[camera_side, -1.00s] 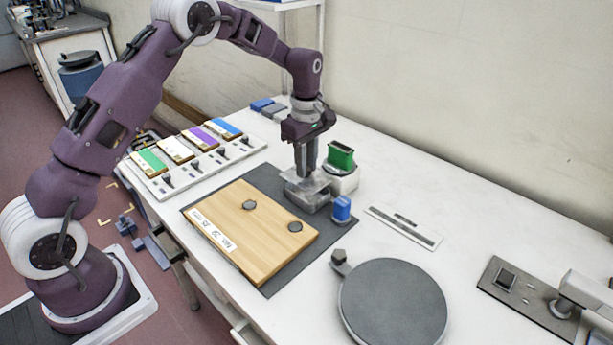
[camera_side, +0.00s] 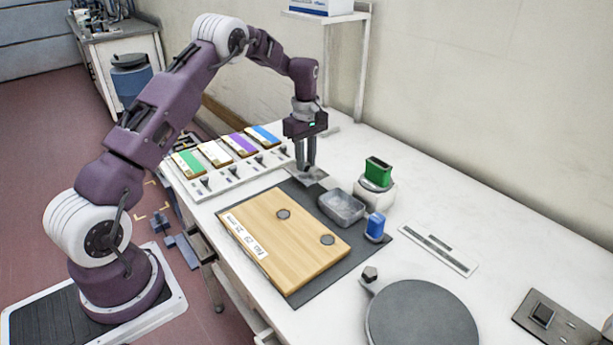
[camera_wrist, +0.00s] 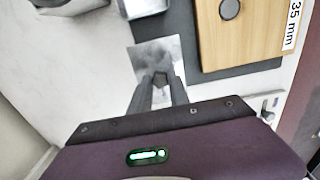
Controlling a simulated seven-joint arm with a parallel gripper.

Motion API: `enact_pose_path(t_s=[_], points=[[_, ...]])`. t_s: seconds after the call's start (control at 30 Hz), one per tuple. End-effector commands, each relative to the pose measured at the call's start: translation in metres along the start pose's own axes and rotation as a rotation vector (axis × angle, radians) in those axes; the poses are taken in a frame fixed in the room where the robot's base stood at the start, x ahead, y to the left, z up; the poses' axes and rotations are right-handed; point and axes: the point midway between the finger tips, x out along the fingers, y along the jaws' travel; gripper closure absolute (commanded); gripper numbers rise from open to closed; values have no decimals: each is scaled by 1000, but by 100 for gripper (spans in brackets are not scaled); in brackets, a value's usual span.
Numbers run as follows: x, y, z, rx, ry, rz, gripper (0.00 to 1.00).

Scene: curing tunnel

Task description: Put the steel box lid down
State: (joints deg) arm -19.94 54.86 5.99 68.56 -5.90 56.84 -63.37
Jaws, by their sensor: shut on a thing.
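The steel box lid (camera_side: 312,178) is a thin square grey plate, held level and low by my gripper (camera_side: 306,168). My gripper is shut on a small dark knob in the lid's middle; this shows in the wrist view, where the lid (camera_wrist: 158,58) lies around the fingertips (camera_wrist: 160,80). The lid is over the back corner of the dark mat (camera_side: 290,190) and the white table. I cannot tell whether it touches them. The steel box (camera_side: 341,208) stands open and looks empty on the mat, nearer the side camera than the lid and apart from it.
A wooden board (camera_side: 284,241) with two dark discs lies on the mat. A rack of coloured plates (camera_side: 228,150) is left of the lid. White table lies clear behind.

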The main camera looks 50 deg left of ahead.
Motion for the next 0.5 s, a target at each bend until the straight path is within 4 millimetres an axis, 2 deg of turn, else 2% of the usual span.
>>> enact_pose_path(t_s=[0.27,0.5], points=[[43,0,0,0,-1,-2,100],[44,0,0,0,0,0,100]])
